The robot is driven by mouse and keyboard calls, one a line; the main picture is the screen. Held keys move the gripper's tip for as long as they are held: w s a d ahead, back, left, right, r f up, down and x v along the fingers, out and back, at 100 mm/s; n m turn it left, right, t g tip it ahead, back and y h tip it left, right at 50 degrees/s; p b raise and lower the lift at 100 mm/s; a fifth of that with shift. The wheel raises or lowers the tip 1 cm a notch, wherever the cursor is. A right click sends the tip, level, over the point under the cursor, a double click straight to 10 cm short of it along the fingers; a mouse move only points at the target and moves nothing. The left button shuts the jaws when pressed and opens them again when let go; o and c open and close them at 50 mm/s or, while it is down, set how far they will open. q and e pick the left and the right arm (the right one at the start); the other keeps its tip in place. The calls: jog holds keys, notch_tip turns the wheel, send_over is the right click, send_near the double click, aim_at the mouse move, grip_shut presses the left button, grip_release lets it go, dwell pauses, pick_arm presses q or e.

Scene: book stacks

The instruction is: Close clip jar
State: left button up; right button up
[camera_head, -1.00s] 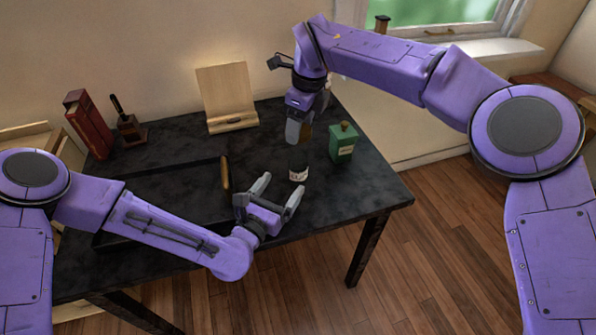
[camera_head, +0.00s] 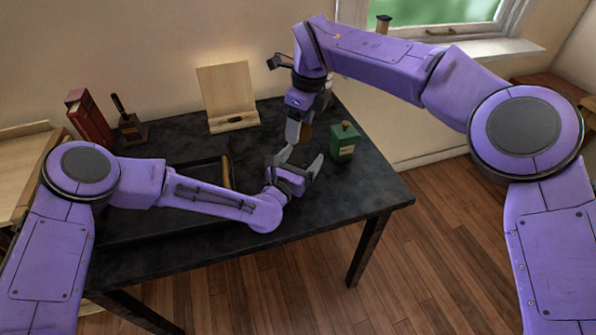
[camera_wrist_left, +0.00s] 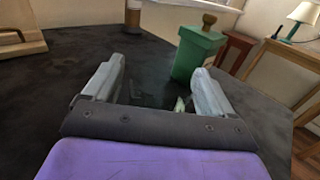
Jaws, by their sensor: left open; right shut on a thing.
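The clip jar, seen earlier as a small dark glass jar with a pale label, is mostly hidden in the head view behind my left gripper (camera_head: 300,160). In the left wrist view a pale patch (camera_wrist_left: 180,104), perhaps its label, shows by the right finger; the glass is hard to make out. My left gripper is open, fingers spread low over the table around the jar's place. My right gripper (camera_head: 296,132) is shut just above and behind it. A brown rounded thing (camera_head: 307,131), perhaps the jar's lid, shows at its fingertips.
A green canister (camera_head: 344,142) with a knob stands close right of my left gripper; it also shows in the left wrist view (camera_wrist_left: 194,56). A wooden stand (camera_head: 228,92), red books (camera_head: 88,118), a stamp-like tool (camera_head: 130,125) and a shallow tray stand on the black table (camera_head: 370,190).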

pick_arm(q)
jog(key=c, duration=1.5)
pick_arm(e)
send_over(301, 153)
jog(key=s, duration=0.3)
jog(key=shift+w+a+f, duration=0.1)
jog(key=shift+w+f, duration=0.05)
jog(key=shift+f, duration=1.1)
jog(key=shift+w+f, duration=0.1)
jog(key=shift+f, duration=1.15)
jog(key=shift+f, duration=0.9)
jog(key=shift+f, duration=0.45)
pick_arm(q)
jog(key=shift+s+r, duration=0.1)
pick_arm(e)
jog(key=shift+s+f, duration=0.1)
jog(key=shift+f, duration=0.15)
jog(key=shift+f, duration=0.2)
jog(key=shift+c, duration=0.5)
jog(key=shift+f, duration=0.1)
